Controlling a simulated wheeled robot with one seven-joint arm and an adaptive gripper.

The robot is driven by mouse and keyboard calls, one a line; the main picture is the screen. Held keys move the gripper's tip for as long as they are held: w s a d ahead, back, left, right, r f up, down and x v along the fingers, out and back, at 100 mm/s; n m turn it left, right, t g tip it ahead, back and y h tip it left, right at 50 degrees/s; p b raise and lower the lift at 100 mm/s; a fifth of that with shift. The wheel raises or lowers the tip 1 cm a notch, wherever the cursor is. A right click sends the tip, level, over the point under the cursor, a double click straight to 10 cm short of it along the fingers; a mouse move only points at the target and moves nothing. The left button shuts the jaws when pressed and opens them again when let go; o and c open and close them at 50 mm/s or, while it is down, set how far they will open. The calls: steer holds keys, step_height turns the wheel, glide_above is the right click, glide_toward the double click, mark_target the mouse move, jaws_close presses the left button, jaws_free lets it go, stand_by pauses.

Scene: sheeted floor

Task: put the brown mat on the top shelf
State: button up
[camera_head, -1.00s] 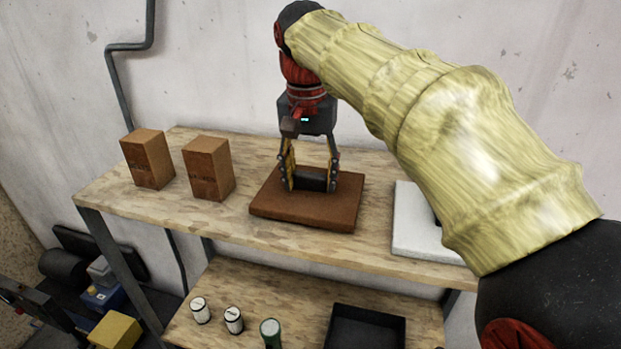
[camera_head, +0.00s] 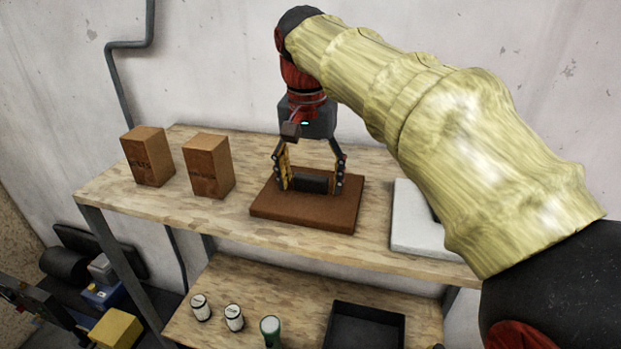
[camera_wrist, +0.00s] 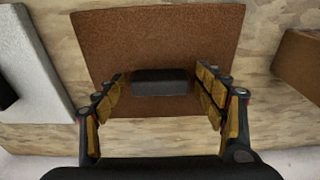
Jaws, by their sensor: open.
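The brown mat (camera_head: 300,213) lies flat on the wooden top shelf (camera_head: 250,225), between the brown boxes and a white mat. A dark block-like handle (camera_head: 312,183) stands on its middle. My gripper (camera_head: 311,186) is above the mat with its fingers open on either side of the handle. In the wrist view the mat (camera_wrist: 155,45) fills the upper middle, and the handle (camera_wrist: 160,82) lies between my open fingers (camera_wrist: 160,80), with a gap on each side.
Two brown boxes (camera_head: 147,157) (camera_head: 208,166) stand at the shelf's left. The white mat (camera_head: 415,220) lies at the right, partly behind my arm. The lower shelf (camera_head: 265,290) holds two white cans (camera_head: 234,317), a green cylinder (camera_head: 270,331) and a black tray (camera_head: 364,342).

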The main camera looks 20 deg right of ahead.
mark_target(309, 196)
steer(key=shift+r, duration=0.15)
step_height(309, 196, up, 12)
steer(key=s, duration=0.1)
steer(key=shift+a+p, duration=0.3)
steer(key=shift+a, duration=0.1)
steer(key=shift+s, duration=0.15)
